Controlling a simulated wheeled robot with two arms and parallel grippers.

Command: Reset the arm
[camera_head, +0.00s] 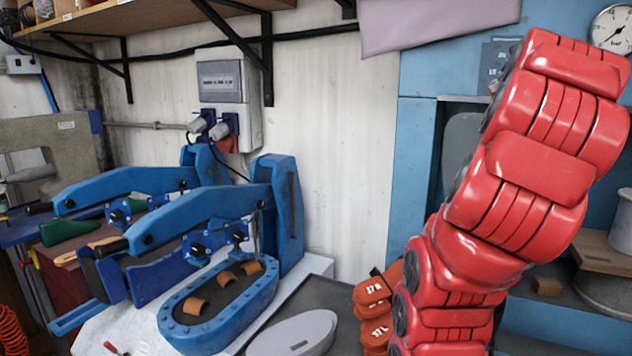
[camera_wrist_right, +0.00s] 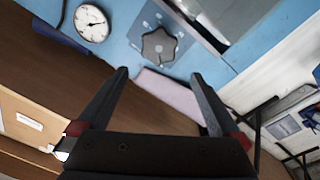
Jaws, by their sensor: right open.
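A pale lilac panel (camera_wrist_right: 168,92) and a blue surface with a dark star-shaped knob (camera_wrist_right: 158,46) show beyond the fingers. My left gripper is in neither view.
A blue clamp machine (camera_head: 220,300) with an oval frame stands on the left. A grey sole-shaped piece (camera_head: 293,334) lies beside it. A shelf (camera_head: 130,18) and lilac panel (camera_head: 435,25) hang above. A gauge (camera_head: 612,30) is at upper right.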

